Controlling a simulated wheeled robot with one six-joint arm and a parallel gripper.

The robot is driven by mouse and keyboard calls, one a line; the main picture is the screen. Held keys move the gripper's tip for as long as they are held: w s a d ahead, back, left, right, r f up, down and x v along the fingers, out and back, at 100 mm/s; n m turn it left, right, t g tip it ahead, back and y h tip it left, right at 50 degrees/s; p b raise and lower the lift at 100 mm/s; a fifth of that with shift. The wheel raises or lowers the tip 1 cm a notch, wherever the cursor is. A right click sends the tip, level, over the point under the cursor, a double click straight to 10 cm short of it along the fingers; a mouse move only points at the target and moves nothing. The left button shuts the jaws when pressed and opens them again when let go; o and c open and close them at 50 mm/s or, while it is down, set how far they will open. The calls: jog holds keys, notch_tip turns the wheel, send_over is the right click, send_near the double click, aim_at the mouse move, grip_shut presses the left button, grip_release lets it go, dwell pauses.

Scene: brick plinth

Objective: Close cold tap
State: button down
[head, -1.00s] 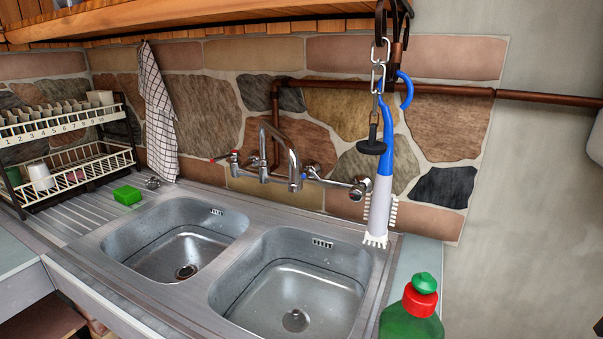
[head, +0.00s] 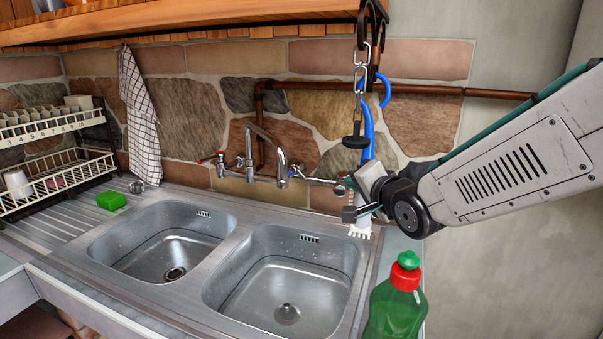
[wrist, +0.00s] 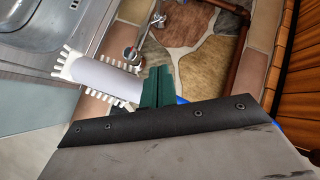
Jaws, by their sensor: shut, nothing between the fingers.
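The chrome mixer tap (head: 281,160) is mounted on the stone wall above the two sinks, its spout curving forward. Its hot lever (head: 207,159) has a red tip and points left. The cold tap (head: 297,170), marked with blue, is right of the spout; its exact lever angle is too small to tell. My gripper (head: 352,211) is shut and empty, right of the cold tap and apart from it, in front of the hanging brush. The arm partly hides this area in the head view.
A blue and white dish brush (head: 367,130) hangs from a chain and hook close by my gripper; its white bristled head shows in the wrist view (wrist: 100,78). A green bottle (head: 397,305) stands on the right counter. A green sponge (head: 111,200) and dish rack (head: 60,180) are left.

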jog(key=w+a+f+m+y, duration=0.1)
jog(key=w+a+y, duration=0.2)
jog(key=w+a, duration=0.6)
jog(key=a, duration=0.2)
jog(key=shift+w+a+f+m+t+y, duration=0.3)
jog(key=shift+w+t, duration=0.1)
jog(key=shift+s+a, duration=0.1)
